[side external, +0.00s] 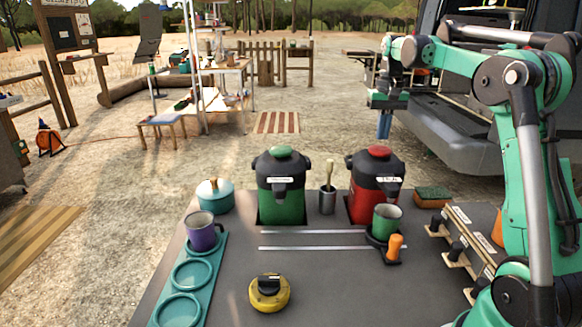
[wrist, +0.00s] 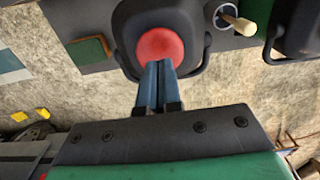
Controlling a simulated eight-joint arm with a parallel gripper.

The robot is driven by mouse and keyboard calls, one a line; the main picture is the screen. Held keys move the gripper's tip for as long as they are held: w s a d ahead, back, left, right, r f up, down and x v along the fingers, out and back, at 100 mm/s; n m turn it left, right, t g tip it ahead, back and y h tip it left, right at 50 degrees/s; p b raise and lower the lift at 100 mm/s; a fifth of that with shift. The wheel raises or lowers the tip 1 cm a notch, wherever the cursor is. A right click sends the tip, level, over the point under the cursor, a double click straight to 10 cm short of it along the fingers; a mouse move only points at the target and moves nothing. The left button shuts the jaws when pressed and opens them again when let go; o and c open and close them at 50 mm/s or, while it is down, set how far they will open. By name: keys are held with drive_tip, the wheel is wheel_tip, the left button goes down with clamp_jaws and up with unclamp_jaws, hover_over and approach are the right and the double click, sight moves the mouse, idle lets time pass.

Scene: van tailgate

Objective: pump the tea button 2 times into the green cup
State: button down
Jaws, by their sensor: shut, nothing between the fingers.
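The red pump pot (side external: 364,190) with its red button (side external: 379,152) stands at the back of the table. The green pump pot (side external: 281,197) with a green button (side external: 281,151) stands left of it. Labels are too small to read. The green cup (side external: 386,220) stands upright in a dark holder (side external: 382,247) with an orange handle, before the red pot. My gripper (side external: 384,135) is shut and empty, fingers down above the red pot. In the wrist view its fingertips (wrist: 160,66) overlap the near edge of the red button (wrist: 160,45); contact cannot be told.
Two metal rails (side external: 310,239) run across the table. A purple cup (side external: 201,232) sits on the teal tray (side external: 193,280) at left. A teal lidded pot (side external: 215,194), a yellow-and-black device (side external: 269,292), a utensil cup (side external: 327,201) and a sponge (side external: 433,197) stand around. Front middle is mostly clear.

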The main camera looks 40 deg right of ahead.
drive_tip(key=shift+r, duration=2)
drive_tip(key=shift+w+a, duration=0.1)
drive_tip(key=shift+a, duration=0.15)
drive_tip(key=a+f+n+t+h, duration=0.1)
drive_tip(key=a+n+t, duration=0.3)
drive_tip(key=a, duration=1.1)
drive_tip(key=s+a+f+n+t+y, duration=0.1)
drive_tip(key=s+a+f+n+t, duration=0.2)
drive_tip(key=s+a+f+n, duration=0.2)
drive_tip(key=s+a+f, duration=0.1)
drive_tip(key=a+f, duration=0.2)
drive_tip(key=a, duration=0.2)
drive_tip(key=shift+a, duration=0.2)
